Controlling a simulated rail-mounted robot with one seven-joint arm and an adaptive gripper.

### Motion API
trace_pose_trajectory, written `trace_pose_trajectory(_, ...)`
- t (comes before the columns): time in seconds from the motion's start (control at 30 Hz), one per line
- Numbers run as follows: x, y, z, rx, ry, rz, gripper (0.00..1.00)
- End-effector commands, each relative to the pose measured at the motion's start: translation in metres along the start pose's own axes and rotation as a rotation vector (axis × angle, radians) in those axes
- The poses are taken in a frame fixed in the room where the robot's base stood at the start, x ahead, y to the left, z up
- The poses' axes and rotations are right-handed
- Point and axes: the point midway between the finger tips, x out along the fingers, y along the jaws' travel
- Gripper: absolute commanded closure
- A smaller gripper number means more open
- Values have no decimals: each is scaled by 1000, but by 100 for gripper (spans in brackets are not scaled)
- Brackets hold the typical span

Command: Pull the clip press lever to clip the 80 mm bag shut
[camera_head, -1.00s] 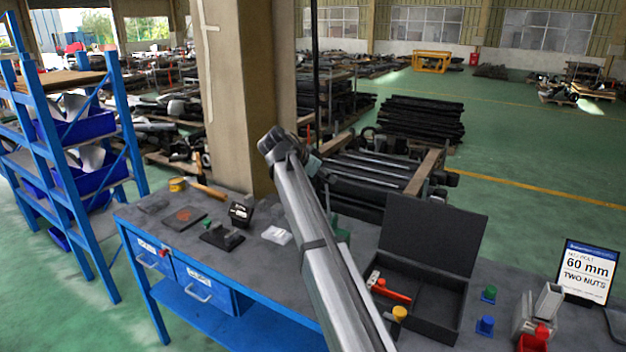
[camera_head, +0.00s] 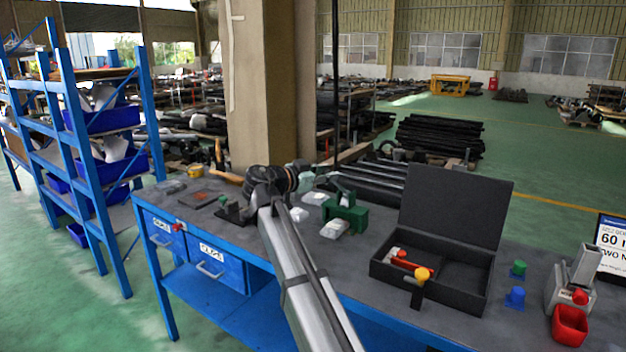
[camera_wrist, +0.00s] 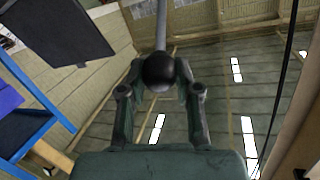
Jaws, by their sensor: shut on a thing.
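The clip press (camera_head: 346,214) is a green block with a grey lever (camera_head: 338,187) on top. It stands on the bench, right of my gripper (camera_head: 302,172). In the wrist view, the lever's black ball knob (camera_wrist: 158,72) sits between the fingers of my gripper (camera_wrist: 160,78), which is shut on it. A grey rod (camera_wrist: 160,25) runs from the knob. White packets (camera_head: 335,228) lie by the press; I cannot tell which is the 80 mm bag, or whether one is in the press jaws. My arm hides part of the bench.
An open black case (camera_head: 432,287) with a red-handled tool (camera_head: 408,262) stands right of the press. Green and blue knobs (camera_head: 515,298), a red bin (camera_head: 570,325) and a "60 mm" sign (camera_head: 610,246) are farther right. A pillar (camera_head: 265,85) rises behind the bench.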

Motion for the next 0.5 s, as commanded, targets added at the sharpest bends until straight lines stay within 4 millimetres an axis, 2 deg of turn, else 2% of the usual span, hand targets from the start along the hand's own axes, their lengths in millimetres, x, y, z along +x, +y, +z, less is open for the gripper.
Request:
trace_pose_trajectory(0.03,0,4,7,0,-6,5,100)
trace_pose_trajectory(0.5,0,10,9,0,-8,13,100)
